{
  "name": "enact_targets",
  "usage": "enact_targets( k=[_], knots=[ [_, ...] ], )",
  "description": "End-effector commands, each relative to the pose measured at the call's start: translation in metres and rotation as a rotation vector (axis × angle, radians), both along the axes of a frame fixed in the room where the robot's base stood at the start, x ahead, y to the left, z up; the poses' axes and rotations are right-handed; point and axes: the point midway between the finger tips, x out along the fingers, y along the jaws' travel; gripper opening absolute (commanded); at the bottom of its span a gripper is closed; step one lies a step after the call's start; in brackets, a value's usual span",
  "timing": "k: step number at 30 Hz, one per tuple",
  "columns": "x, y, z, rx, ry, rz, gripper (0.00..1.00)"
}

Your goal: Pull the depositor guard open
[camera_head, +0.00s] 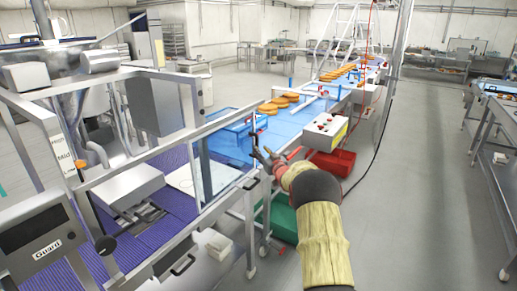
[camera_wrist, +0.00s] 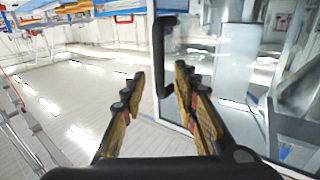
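The depositor guard (camera_head: 215,160) is a clear, bluish panel in a grey metal frame, on the conveyor-side end of the machine at left. It appears closed. Its black, upright bar handle (camera_head: 254,139) is on the frame's right edge. In the wrist view the handle (camera_wrist: 159,50) stands upright, with the guard's glass (camera_wrist: 205,65) to its right. My gripper (camera_head: 263,157) is open and empty, close to the handle. In the wrist view its fingertips (camera_wrist: 161,74) are on either side of the handle's lower part; whether they touch it I cannot tell.
A blue conveyor (camera_head: 288,122) carries round orange-brown pieces (camera_head: 285,98) away behind the guard. A control box (camera_head: 326,131) and a red crate (camera_head: 333,162) are close beyond my arm. A green crate (camera_head: 284,220) is below. The aisle floor (camera_head: 415,190) at right is clear.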

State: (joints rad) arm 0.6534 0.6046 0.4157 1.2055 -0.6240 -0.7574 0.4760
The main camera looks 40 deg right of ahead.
Motion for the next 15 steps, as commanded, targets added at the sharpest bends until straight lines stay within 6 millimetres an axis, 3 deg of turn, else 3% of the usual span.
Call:
enact_targets(
  k=[6,15],
  knots=[
    [-0.034,0.007,0.0,0.0,0.001,-0.002,0.3],
    [-0.054,0.013,-0.001,0.0,0.001,-0.001,0.3]
  ],
)
